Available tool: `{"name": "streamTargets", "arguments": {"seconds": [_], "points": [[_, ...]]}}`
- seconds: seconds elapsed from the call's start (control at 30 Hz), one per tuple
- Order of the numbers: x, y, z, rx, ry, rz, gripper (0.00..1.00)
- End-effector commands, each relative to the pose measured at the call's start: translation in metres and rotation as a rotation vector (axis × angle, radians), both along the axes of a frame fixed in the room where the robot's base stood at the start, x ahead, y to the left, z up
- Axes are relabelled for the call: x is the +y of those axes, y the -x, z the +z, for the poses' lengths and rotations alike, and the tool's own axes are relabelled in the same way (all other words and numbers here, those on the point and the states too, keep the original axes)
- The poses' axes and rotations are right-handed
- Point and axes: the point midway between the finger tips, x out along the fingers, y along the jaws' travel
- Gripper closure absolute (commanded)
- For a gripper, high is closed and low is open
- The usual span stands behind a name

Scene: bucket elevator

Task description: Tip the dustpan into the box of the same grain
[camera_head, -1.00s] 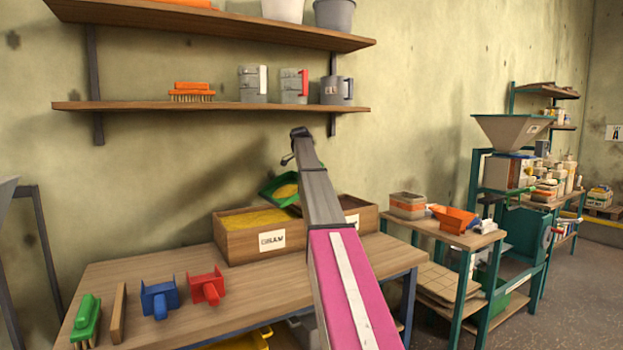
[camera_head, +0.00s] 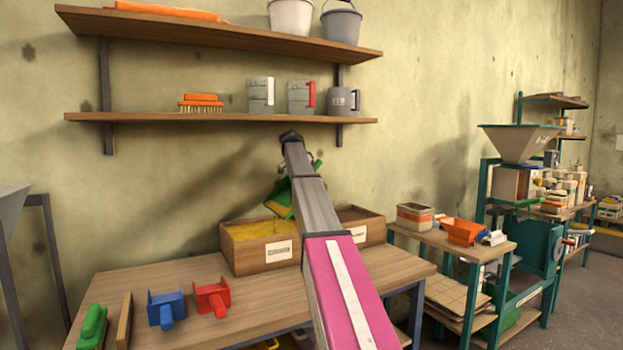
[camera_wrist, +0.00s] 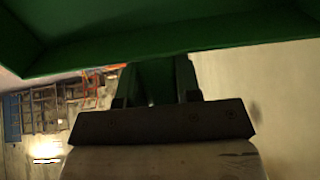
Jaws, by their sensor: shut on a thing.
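My gripper (camera_wrist: 155,95) is shut on the handle of a green dustpan (camera_wrist: 170,45); in the head view my arm hides the gripper. There the dustpan (camera_head: 284,194) is steeply tilted, its lower edge down toward the left box. Yellow grain shows at its lower part (camera_head: 276,209). The left wooden box (camera_head: 242,258) holds yellow grain (camera_head: 250,230) and has a white label too small to read surely. The right wooden box (camera_head: 374,232) is partly behind my arm; its contents look darker brown. The wrist view shows only the dustpan's green underside or back.
A blue dustpan (camera_head: 166,308), a red one (camera_head: 212,298) and a green brush (camera_head: 93,326) lie on the table's left front. A shelf (camera_head: 220,117) with a brush and several jugs hangs above the boxes. A side table with an orange scoop (camera_head: 464,231) stands right.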

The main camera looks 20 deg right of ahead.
Motion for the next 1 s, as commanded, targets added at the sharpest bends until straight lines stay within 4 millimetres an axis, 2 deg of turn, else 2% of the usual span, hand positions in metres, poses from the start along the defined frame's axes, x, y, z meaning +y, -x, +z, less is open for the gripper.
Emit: {"name": "streamTargets", "arguments": {"seconds": [0.93, 1.0], "points": [[0.044, 0.014, 0.04, -0.082, 0.26, 0.001, 1.0], [0.041, 0.013, 0.039, -0.076, 0.253, 0.004, 1.0]]}}
